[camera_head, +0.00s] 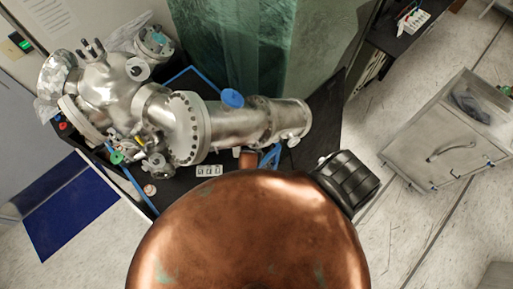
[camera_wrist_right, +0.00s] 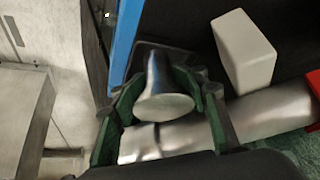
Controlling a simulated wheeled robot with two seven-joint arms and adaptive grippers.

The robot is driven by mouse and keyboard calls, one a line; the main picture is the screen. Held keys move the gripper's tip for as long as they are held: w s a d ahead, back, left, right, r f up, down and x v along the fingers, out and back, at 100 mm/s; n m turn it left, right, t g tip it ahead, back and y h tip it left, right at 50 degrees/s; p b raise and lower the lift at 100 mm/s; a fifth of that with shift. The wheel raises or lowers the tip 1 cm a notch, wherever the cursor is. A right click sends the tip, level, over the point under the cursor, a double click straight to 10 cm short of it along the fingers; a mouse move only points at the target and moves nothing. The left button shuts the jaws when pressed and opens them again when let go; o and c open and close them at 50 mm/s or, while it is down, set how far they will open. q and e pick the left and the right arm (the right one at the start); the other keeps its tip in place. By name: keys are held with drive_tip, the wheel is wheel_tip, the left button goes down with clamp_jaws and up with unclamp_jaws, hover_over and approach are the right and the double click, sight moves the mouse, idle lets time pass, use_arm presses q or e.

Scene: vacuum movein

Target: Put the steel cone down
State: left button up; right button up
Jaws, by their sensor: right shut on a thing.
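In the right wrist view, the steel cone (camera_wrist_right: 163,102) is a shiny tapered piece with its round flat end toward the camera and its narrower part away. The green-padded fingers of my right gripper (camera_wrist_right: 160,79) are on either side of it, and the gripper is shut on the cone. A steel cylinder (camera_wrist_right: 268,113) lies across behind it. I cannot tell whether the cone touches the dark surface (camera_wrist_right: 196,31) beyond. In the head view I cannot make out the cone or the right gripper. My left gripper is not in view.
In the head view, a large steel vacuum chamber with a tube (camera_head: 231,122) fills much of the black table (camera_head: 325,121). A grey cabinet (camera_head: 443,140) stands at the right. A white block (camera_wrist_right: 243,52) and a red object (camera_wrist_right: 314,93) are near the cone in the wrist view.

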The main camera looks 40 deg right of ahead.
drive_tip(key=shift+w+d+f, duration=0.7)
drive_tip(key=shift+w+d, duration=0.1)
drive_tip(key=shift+w+d+f, duration=0.15)
drive_tip(key=shift+w+f, duration=0.15)
drive_tip(key=shift+f, duration=0.05)
drive_tip(key=shift+s+r, duration=0.1)
drive_tip(key=shift+s, duration=0.15)
drive_tip(key=o, duration=0.9)
drive_tip(key=shift+f, duration=0.2)
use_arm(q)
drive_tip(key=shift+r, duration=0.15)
use_arm(e)
drive_tip(key=o, duration=0.5)
drive_tip(key=shift+c, duration=0.2)
drive_tip(key=shift+r, duration=0.1)
